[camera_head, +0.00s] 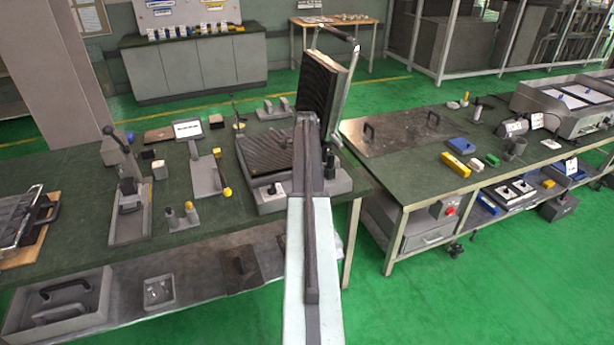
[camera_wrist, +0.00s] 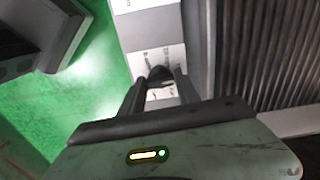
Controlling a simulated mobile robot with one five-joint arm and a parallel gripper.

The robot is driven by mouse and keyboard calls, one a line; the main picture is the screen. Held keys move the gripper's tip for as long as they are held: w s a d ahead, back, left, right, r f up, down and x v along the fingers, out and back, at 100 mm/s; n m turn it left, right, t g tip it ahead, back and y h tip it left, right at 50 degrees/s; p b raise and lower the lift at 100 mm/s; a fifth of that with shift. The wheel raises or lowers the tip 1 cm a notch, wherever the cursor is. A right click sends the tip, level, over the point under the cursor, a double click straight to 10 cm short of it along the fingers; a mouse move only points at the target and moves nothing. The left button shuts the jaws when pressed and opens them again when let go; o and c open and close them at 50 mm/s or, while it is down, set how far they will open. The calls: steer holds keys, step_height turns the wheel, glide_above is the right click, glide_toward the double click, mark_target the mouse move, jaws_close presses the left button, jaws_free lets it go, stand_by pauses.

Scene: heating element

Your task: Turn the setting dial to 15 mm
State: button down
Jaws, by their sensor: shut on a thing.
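The setting dial is a small dark knob (camera_wrist: 159,74) on a white label plate (camera_wrist: 158,57) in the wrist view. The print on the plate is too small to read, so I cannot tell its setting. My gripper (camera_wrist: 160,84) has one finger on each side of the knob and is shut on it. In the head view the heating element machine (camera_head: 262,160) has a ribbed lower plate and a raised ribbed lid (camera_head: 322,88). My arm covers the machine's right part, hiding the gripped dial and my fingertips there. Another dark knob (camera_head: 272,188) shows on its front.
The ribbed plate (camera_wrist: 270,50) lies close to the right of my gripper in the wrist view. A yellow-handled fixture (camera_head: 206,177) and a lever press (camera_head: 130,190) stand left of the machine. A second bench (camera_head: 400,160) is to the right, across a gap.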

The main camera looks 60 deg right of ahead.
steer(key=shift+s+m, duration=0.25)
steer(key=shift+m, duration=0.15)
steer(key=c, duration=0.9)
jaws_free()
steer(key=shift+w, duration=0.1)
steer(key=shift+r+p, duration=0.3)
steer(key=shift+p, duration=0.1)
step_height(320, 180, up, 7)
steer(key=p, duration=0.7)
steer(key=shift+r, duration=0.2)
steer(key=shift+f, duration=0.1)
